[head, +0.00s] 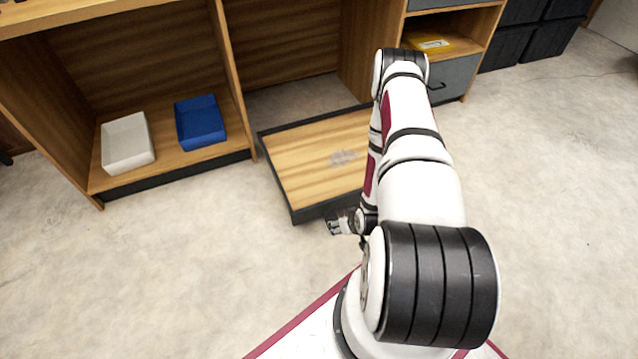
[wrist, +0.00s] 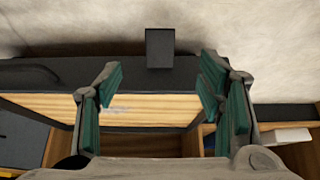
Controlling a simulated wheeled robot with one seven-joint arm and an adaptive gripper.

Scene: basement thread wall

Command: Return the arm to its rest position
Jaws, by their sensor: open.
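My arm reaches forward over the floor in the head view, bent at its far elbow. My gripper (head: 342,222) hangs low beside the near edge of a dark-framed wooden drawer or tray (head: 300,165). In the wrist view my gripper (wrist: 160,72) has its green-padded fingers spread apart with nothing held between them. The drawer's wooden surface (wrist: 165,107) shows beyond and between the fingers. A small dark block (wrist: 160,48) stands out from the drawer's dark edge. Part of the drawer is hidden behind my arm.
A white bin (head: 127,143) and a blue bin (head: 200,122) sit on the low shelf at left. A grey drawer cabinet (head: 455,78) with a yellow item (head: 432,44) above it stands behind my arm. Pale floor (head: 560,190) at right is clear.

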